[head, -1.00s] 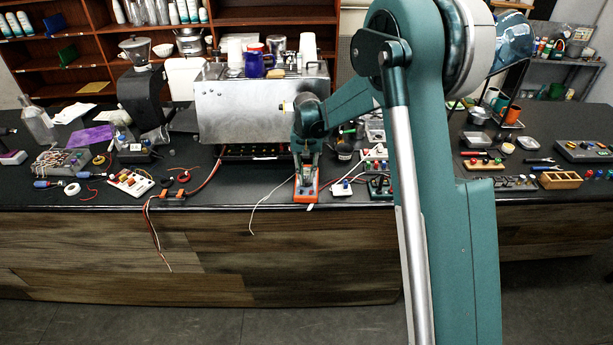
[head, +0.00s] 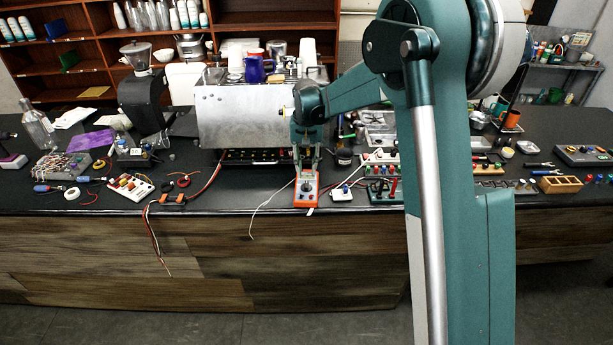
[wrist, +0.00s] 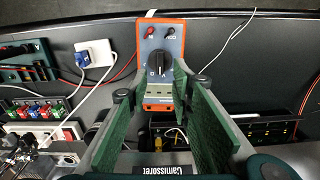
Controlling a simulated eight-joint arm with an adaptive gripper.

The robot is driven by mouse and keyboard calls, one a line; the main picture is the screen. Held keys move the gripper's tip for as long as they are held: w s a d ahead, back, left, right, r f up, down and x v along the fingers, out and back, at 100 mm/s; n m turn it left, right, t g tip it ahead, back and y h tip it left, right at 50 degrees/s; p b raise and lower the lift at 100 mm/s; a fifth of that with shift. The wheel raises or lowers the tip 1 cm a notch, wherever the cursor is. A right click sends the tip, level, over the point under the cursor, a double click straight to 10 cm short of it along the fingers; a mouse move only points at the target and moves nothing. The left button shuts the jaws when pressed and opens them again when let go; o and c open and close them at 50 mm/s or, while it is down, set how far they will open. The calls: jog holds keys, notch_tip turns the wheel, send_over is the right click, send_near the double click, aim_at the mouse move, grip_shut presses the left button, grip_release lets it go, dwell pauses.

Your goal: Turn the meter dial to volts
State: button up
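The orange meter (head: 306,193) lies on the dark counter near its front edge, in front of the metal brewer (head: 245,115). In the wrist view the meter (wrist: 176,45) shows a grey face with jacks at its far end. Its black dial (wrist: 157,65) is in the middle; I cannot read clearly which mark it points to. The fingertips are close to the dial, on the brewer side. In the head view my gripper (head: 307,162) is at the meter's back end.
A white block with a blue knob (head: 341,193) stands right of the meter, with a green terminal block (head: 384,192) beyond it. A loose white wire (head: 262,208) lies to the left and hangs over the edge.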

aim_at(307, 183)
jog(key=shift+r, duration=2.9)
jog(key=c, duration=0.7)
jog(key=d+m, duration=0.2)
jog(key=m, duration=0.1)
jog(key=shift+d+f+y+p, duration=0.1)
jog(key=shift+f+y+p, duration=0.2)
jog(key=shift+p, duration=0.1)
grip_shut()
jog(key=d+f+m+y+p, duration=0.2)
jog(key=d+m, duration=0.6)
jog(key=m, duration=0.7)
jog(key=shift+s+d+p, duration=0.3)
jog(key=shift+p, duration=0.15)
jog(key=shift+f, duration=0.1)
